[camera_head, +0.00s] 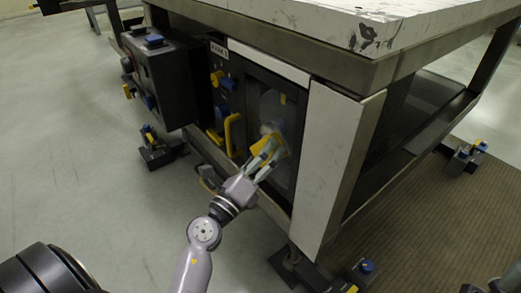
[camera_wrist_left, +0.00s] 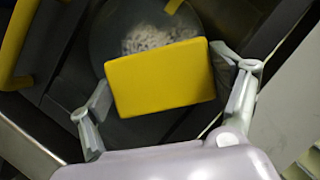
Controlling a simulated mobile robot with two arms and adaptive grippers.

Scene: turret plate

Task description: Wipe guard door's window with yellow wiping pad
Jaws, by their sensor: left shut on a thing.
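The guard door's window (camera_head: 271,107) is a dark pane in the door on the front of the machine. A pale smudge (camera_wrist_left: 160,38) shows on the window in the left wrist view, just beyond the pad. My left gripper (camera_head: 267,156) is shut on the yellow wiping pad (camera_wrist_left: 160,77) and holds it in front of the window. The pad also shows in the head view (camera_head: 261,144), partly covered by the fingers. I cannot tell whether the pad touches the pane. My right gripper is not in view.
A yellow handle (camera_head: 231,134) stands left of the window. A dark box with blue parts (camera_head: 165,80) juts out further left. A white panel (camera_head: 328,170) borders the door on the right. The floor (camera_head: 60,150) at left is clear.

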